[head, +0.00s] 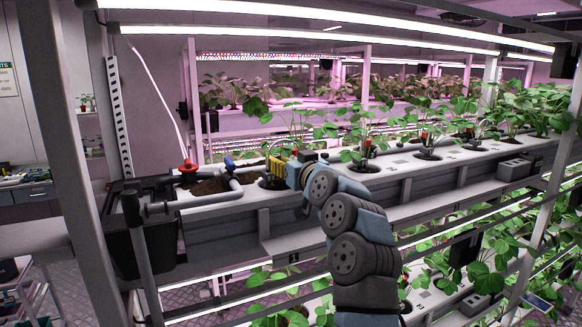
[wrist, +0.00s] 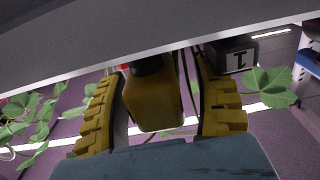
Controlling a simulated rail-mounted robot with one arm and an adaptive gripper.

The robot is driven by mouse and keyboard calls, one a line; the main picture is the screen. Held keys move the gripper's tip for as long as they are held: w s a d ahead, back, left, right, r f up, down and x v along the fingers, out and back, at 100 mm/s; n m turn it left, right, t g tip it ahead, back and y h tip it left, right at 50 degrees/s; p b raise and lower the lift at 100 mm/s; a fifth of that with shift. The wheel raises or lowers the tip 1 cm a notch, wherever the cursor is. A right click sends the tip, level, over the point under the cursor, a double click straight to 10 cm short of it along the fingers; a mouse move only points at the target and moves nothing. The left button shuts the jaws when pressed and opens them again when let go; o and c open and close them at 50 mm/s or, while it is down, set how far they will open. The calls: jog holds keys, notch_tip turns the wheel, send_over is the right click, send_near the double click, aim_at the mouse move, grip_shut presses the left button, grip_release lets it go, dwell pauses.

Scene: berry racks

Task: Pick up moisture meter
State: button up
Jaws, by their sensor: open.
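A dull yellow, block-shaped thing with a dark end (wrist: 154,95), which looks like the moisture meter, is between my gripper's fingers in the wrist view. My gripper (wrist: 163,108) is open, with one yellow ribbed finger on each side of it. Gaps show between the fingers and its sides. In the head view my gripper (head: 280,173) is at the left part of the white planter rail, low beside a planted hole. I cannot separate the meter from the yellow fingers there.
The long white planter rail (head: 400,165) runs right, with strawberry plants and small red-and-dark items in its holes. Pipes with a red valve (head: 188,166) and a blue valve (head: 229,163) are left of my gripper. A grey box (wrist: 237,57) hangs near the right finger.

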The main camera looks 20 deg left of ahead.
jog(key=shift+w+a, duration=0.25)
jog(key=shift+w, duration=0.05)
grip_shut()
dwell(0.6)
